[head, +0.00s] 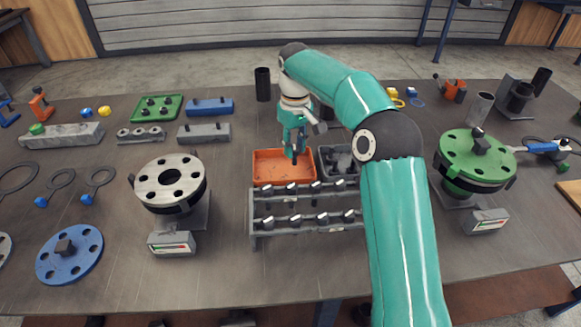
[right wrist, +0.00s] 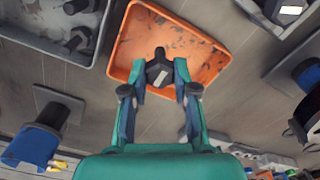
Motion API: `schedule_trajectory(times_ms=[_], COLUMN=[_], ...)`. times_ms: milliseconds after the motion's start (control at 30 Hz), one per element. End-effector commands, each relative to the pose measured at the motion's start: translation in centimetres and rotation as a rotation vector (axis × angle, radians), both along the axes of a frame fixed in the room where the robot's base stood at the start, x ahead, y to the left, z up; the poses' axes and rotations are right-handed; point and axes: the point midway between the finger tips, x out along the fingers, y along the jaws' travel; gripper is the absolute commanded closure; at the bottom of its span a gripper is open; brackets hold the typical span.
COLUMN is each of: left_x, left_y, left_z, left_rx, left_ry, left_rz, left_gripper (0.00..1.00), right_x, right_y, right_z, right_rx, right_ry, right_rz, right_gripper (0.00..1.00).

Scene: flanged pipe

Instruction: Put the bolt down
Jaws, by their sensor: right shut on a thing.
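My right gripper (head: 295,150) points down over the orange tray (head: 267,168) in the head view. In the right wrist view its fingers are shut on a dark bolt (right wrist: 158,73), with the bolt's head between the fingertips. The bolt shows against the orange tray (right wrist: 203,52), near its edge on the gripper's side. I cannot tell whether the bolt touches the tray's floor. The tray looks otherwise empty, with worn, scuffed paint. My left gripper is not in view.
A grey bin (right wrist: 99,46) holding bolts stands beside the tray. A two-tier rack (head: 255,225) with several bolts stands in front. A pale flange (head: 152,187) stands left, a green flange (head: 455,160) right. A blue flange disc (head: 85,265) lies at front left.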

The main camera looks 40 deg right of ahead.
Motion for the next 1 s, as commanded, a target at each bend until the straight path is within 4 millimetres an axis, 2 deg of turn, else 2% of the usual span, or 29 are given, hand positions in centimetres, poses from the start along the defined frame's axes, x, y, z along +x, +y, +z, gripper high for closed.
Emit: schedule_trajectory(times_ms=[167, 400, 500, 867, 900, 1000], left_x=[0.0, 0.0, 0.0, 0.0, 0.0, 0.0], left_y=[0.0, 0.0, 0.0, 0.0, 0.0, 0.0], left_z=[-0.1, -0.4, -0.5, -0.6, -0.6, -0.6], left_rx=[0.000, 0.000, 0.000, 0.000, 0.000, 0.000], left_ry=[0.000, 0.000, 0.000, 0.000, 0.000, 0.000], left_rz=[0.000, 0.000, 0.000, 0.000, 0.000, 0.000], left_gripper=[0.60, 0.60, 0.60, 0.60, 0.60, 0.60], right_x=[0.0, 0.0, 0.0, 0.1, 0.1, 0.1], right_y=[0.0, 0.0, 0.0, 0.0, 0.1, 0.1], right_z=[-1.2, -4.4, -5.2, -5.6, -5.5, -5.5], right_rx=[-0.001, 0.000, 0.000, 0.000, 0.000, 0.000], right_ry=[0.000, 0.002, 0.000, -0.001, 0.000, 0.000], right_rz=[-0.001, 0.001, 0.001, 0.001, 0.001, 0.001], right_gripper=[1.00, 1.00, 1.00, 1.00, 0.67, 0.50])
